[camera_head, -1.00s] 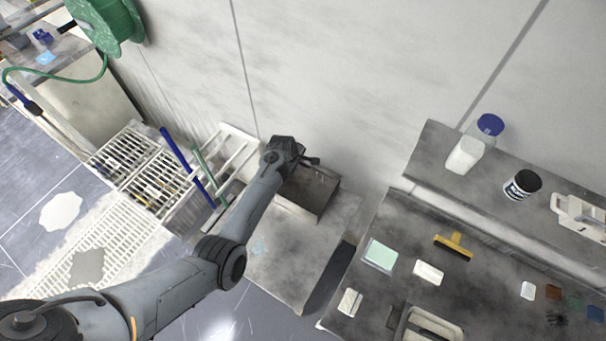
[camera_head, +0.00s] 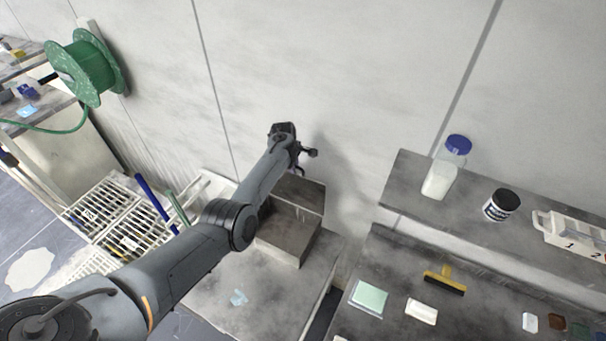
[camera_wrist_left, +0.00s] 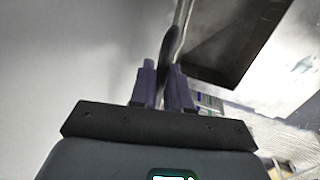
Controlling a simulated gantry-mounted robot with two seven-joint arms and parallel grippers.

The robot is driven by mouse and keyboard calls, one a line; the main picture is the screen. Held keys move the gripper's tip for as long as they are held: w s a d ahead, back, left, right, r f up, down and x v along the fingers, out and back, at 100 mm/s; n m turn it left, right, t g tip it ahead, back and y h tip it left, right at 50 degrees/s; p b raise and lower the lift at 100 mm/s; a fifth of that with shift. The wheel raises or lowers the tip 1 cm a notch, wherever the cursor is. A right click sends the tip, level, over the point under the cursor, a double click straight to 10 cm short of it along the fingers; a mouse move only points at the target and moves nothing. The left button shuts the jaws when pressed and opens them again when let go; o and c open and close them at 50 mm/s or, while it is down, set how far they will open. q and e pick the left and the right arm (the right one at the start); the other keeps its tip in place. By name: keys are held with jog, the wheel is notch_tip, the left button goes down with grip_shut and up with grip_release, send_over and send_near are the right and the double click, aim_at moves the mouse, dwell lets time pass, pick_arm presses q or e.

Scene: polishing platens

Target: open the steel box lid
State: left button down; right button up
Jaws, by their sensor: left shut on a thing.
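The steel box (camera_head: 285,242) stands on a grey stained bench against the wall in the head view. Its lid (camera_head: 302,192) is raised and tilted up at the back, near the wall; the arm covers part of the box's left side. My left gripper (camera_head: 303,160) is at the lid's top edge. In the left wrist view the purple fingers of my left gripper (camera_wrist_left: 165,85) are closed on a dark curved handle (camera_wrist_left: 172,45). A dark brown panel (camera_wrist_left: 235,40) with a pale edge lies beside it; I cannot tell which box part it is. My right gripper is not in view.
A shelf (camera_head: 405,190) at the right holds a white bottle (camera_head: 440,178) and a black-and-white jar (camera_head: 501,205). A yellow-handled tool (camera_head: 445,281) lies on the lower bench. White grates (camera_head: 105,208) and a green hose reel (camera_head: 85,68) are at left.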

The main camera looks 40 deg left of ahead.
pick_arm(q)
jog(key=shift+s+f, duration=0.15)
jog(key=shift+f, duration=0.3)
jog(key=c, duration=1.4)
grip_release()
jog(key=shift+o, duration=0.5)
jog(key=shift+s, duration=0.1)
jog(key=shift+r, duration=0.2)
jog(key=shift+r, duration=0.1)
jog(key=shift+r, duration=0.55)
jog(key=p+v, duration=0.1)
jog(key=v, duration=0.8)
jog(key=shift+r, duration=0.25)
